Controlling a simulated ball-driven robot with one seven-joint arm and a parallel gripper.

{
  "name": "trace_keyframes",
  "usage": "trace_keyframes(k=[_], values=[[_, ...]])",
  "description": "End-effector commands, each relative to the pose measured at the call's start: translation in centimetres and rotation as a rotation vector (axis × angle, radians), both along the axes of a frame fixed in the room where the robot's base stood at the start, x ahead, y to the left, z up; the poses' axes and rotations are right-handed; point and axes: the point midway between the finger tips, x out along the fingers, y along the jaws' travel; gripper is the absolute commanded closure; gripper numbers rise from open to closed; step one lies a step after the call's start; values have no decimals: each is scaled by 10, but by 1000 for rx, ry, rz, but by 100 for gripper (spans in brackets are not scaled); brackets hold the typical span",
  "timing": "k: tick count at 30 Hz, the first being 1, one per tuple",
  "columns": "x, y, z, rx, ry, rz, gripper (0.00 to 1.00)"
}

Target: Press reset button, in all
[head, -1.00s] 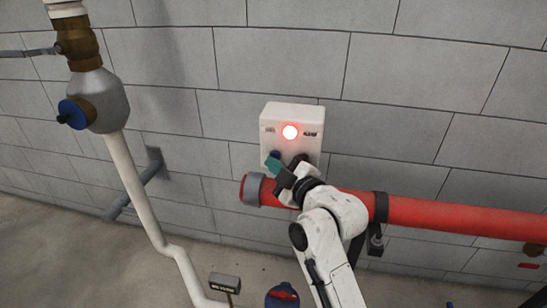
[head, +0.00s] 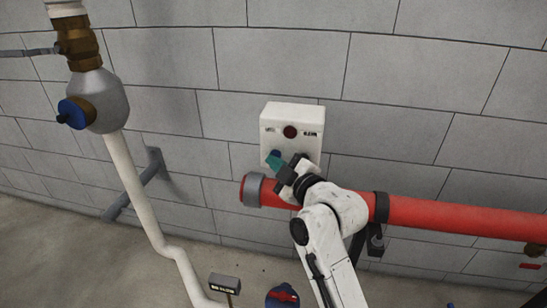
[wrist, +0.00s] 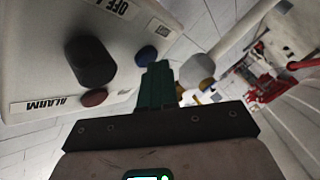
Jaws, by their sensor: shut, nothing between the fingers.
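A white control box (head: 291,117) is fixed to the wall, with a dark red round lamp (head: 290,132) at its top. A blue button (head: 276,154) sits low on its left side. The wrist view shows the box face (wrist: 40,45) with a black knob (wrist: 90,62), a dark red round part (wrist: 94,97) and the blue button (wrist: 146,55). No reset label is readable. My gripper (head: 273,162), with green fingers, is shut and empty with its tips at the blue button; it also shows in the wrist view (wrist: 156,68). I cannot tell whether they touch.
A red pipe (head: 450,215) runs along the wall just below the box, behind my arm. A white pipe (head: 145,190) with a blue-handled valve (head: 76,112) stands at left. The wall above the box is clear.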

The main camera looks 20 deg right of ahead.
Motion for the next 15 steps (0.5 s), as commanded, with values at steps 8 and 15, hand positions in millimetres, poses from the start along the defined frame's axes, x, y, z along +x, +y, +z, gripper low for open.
trace_keyframes(k=[8, 15], values=[[-2, 1, 0, 0, 0, 0, 100], [-11, 8, 0, -1, -1, 1, 100]])
